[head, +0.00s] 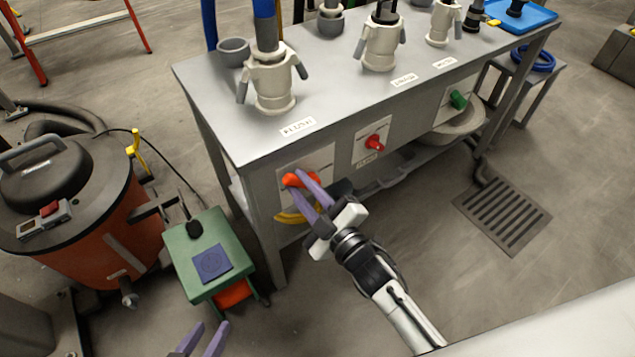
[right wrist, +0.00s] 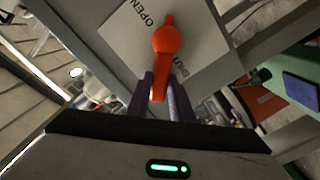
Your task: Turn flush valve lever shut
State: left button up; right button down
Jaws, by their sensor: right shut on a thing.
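The orange-red flush valve lever (head: 291,180) is on a pale panel on the front of the grey bench. My right gripper (head: 309,187) has its purple fingers at the lever. In the right wrist view the lever (right wrist: 167,42) runs from its round hub down between the fingers (right wrist: 160,98), which are shut on its handle. The panel there reads OPEN at upper left and SHUT to the right of the lever. A yellow arc (head: 289,217) shows below the lever in the head view. My left gripper (head: 204,335) is at the bottom edge, its fingers apart and empty.
A red valve handle (head: 375,142) and a green one (head: 458,99) are further right on the bench (head: 215,100) front. A green stand (head: 205,275) and an orange drum (head: 105,225) are at the left. Bare floor and a drain grate (head: 503,214) lie at the right.

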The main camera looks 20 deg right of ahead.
pick_arm(q)
jog(key=shift+s+d+f, duration=0.15)
jog(key=shift+s+d, duration=0.05)
dwell(0.3)
pick_arm(e)
jog(key=c, duration=1.6)
grip_release()
jog(key=shift+a+f, duration=0.1)
pick_arm(q)
jog(key=shift+w, duration=0.15)
pick_arm(e)
jog(key=shift+o, duration=0.2)
jog(key=shift+s+d, duration=0.2)
jog(key=shift+s, duration=0.3)
pick_arm(q)
jog(key=shift+a+r+p, duration=0.2)
jog(key=shift+r+p, duration=0.1)
jog(key=shift+p, duration=0.4)
pick_arm(e)
jog(key=v, duration=0.9)
jog(key=shift+s, duration=0.15)
